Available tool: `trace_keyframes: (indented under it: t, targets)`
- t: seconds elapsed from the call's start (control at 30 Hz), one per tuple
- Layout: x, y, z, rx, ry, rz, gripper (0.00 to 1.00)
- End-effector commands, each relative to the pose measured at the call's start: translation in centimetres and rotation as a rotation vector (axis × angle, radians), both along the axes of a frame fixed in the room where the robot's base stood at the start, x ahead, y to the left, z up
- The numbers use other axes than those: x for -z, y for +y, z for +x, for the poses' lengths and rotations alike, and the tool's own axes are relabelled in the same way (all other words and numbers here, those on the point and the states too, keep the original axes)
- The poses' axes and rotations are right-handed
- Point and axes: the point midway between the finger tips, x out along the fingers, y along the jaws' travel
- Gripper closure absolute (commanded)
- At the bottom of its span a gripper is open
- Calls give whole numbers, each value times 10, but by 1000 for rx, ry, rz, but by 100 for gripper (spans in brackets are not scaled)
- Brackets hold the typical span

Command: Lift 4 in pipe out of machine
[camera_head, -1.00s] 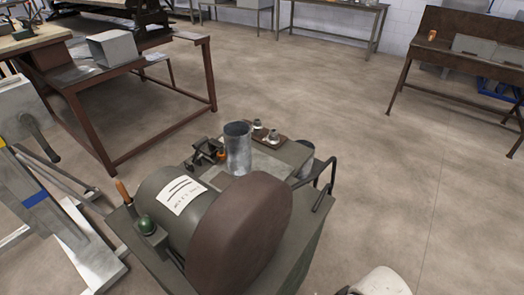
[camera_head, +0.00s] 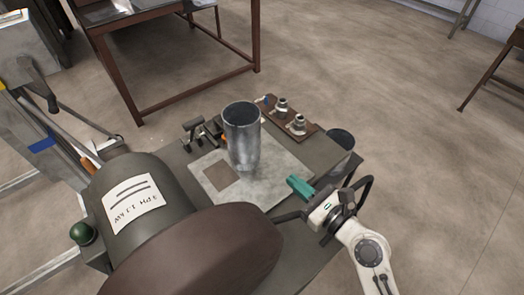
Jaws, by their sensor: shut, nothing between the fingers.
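The 4 in pipe (camera_head: 242,138) is a grey metal cylinder. It stands upright on the light square plate (camera_head: 279,172) on top of the machine (camera_head: 172,160). My gripper (camera_head: 293,183), with teal fingers, is shut and empty. It is to the right of the pipe's lower part and nearer to the camera, apart from it in the picture. The pipe's lower end is in view; whether it sits in a recess I cannot tell.
The machine's labelled motor housing (camera_head: 137,200) and brown rounded cover (camera_head: 215,255) fill the near left. A board with two metal fittings (camera_head: 290,118) lies behind the pipe. A black bent handle (camera_head: 362,192) is by my wrist. A brown-framed table (camera_head: 190,95) stands behind.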

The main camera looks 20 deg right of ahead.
Motion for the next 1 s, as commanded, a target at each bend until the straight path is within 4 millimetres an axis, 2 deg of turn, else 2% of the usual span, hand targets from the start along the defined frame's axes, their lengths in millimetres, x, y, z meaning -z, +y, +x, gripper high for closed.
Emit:
trace_keyframes:
  t: [0.1,0.27,0.7,0.83,1.0]
  targets:
    - [-3,-4,5,27,-2,94,100]
    - [-6,0,20,30,-3,114,100]
    - [-5,27,99,28,-2,109,100]
    - [-5,33,118,28,-3,108,100]
    - [-4,37,132,29,-2,108,100]
